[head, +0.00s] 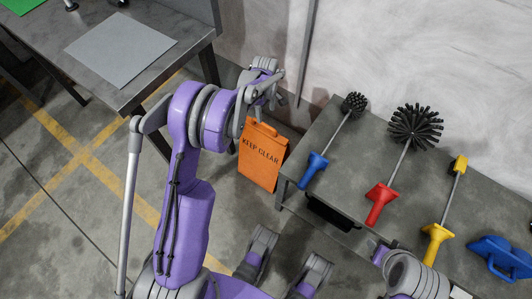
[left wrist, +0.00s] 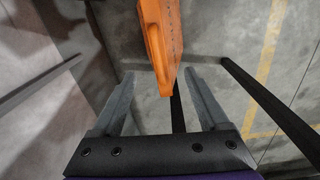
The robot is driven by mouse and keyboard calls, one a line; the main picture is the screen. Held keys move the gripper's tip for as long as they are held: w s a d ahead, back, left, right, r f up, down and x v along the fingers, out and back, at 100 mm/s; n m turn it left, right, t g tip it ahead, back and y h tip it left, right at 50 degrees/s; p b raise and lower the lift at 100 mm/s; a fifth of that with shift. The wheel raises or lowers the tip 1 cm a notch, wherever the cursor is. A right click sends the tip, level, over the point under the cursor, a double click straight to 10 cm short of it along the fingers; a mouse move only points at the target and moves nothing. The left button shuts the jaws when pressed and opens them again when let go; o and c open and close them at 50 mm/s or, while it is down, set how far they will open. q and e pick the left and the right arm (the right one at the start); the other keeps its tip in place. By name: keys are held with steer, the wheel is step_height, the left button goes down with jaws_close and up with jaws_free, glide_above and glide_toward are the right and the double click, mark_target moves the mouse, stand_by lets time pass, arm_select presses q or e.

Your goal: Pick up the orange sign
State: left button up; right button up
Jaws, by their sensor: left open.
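The orange sign (head: 262,157), marked "KEEP CLEAR", stands on the floor in the head view, beside the left end of the low grey table. Its top handle is just below my left gripper (head: 268,94). In the left wrist view the sign (left wrist: 168,42) shows edge-on, its handle side towards me. It lies between the lines of the two spread fingers of my left gripper (left wrist: 160,76), which is open and empty. I see a gap between the sign and each finger.
The low grey table (head: 325,123) holds several brushes with blue (head: 313,171), red (head: 380,203) and yellow (head: 436,242) handles. A higher workbench (head: 128,92) stands at the left. A pale wall (head: 400,45) rises behind. The floor left of the sign is clear.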

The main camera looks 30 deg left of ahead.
arm_select(q)
steer(key=n+b, duration=0.1)
steer(key=b, duration=0.1)
glide_above(265, 129)
steer(key=f, duration=0.9)
steer(key=shift+s+f, duration=0.1)
steer(key=shift+s, duration=0.1)
step_height(265, 129, down, 5)
steer(key=shift+f+b, duration=0.2)
steer(key=shift+b, duration=0.3)
jaws_close()
arm_select(e)
steer(key=f, duration=0.4)
steer(key=shift+w+f, duration=0.1)
steer(key=shift+w, duration=0.1)
arm_select(q)
steer(key=shift+r, duration=0.1)
